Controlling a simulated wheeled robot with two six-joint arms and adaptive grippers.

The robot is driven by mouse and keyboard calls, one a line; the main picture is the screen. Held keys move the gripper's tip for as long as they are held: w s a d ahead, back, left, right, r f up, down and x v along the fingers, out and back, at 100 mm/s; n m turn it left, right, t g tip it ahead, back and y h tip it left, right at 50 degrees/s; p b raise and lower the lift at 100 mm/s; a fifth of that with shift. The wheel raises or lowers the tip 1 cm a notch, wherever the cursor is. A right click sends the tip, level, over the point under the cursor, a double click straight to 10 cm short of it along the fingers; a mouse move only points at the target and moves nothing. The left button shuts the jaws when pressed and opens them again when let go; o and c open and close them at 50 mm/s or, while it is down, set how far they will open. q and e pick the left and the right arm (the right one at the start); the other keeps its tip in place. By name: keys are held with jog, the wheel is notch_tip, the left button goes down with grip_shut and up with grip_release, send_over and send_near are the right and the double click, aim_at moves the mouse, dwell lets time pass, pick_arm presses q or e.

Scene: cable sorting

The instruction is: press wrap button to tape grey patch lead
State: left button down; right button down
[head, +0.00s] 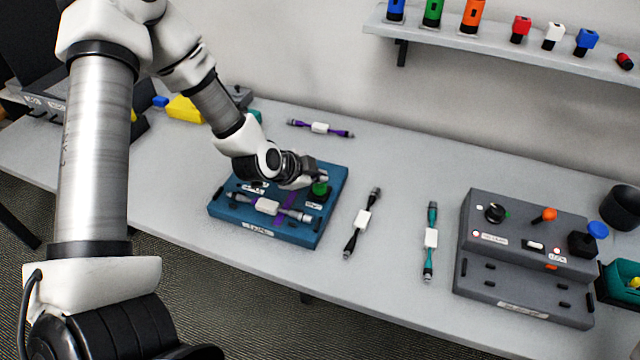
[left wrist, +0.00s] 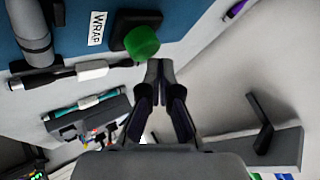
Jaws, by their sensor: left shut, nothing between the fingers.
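The blue wrapping fixture (head: 228,212) lies on the table. A grey patch lead with a white label (head: 268,207) lies across its front part. The green wrap button (head: 320,188) stands on a black base at the fixture's right side; it also shows in the left wrist view (left wrist: 141,43), beside the "WRAP" label (left wrist: 97,28). My left gripper (head: 322,177) is over the fixture, its shut, empty fingertips (left wrist: 158,68) close to the green button. I cannot tell whether they touch it. My right gripper is not in view.
A black lead (head: 362,220) and a teal lead (head: 431,238) lie right of the fixture, a purple lead (head: 320,128) behind it. A grey test box (head: 530,255) with knobs stands at the right. A wall shelf (head: 500,45) holds several coloured parts.

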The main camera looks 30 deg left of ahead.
aim_at(318, 186)
pick_arm(q)
jog(key=shift+f+b, duration=0.4)
jog(key=shift+f, duration=0.2)
dwell(0.6)
jog(key=shift+r, duration=0.1)
jog(key=shift+r+p, duration=1)
jog(key=shift+p, duration=0.25)
notch_tip(318, 186, up, 6)
jog(key=p, duration=0.6)
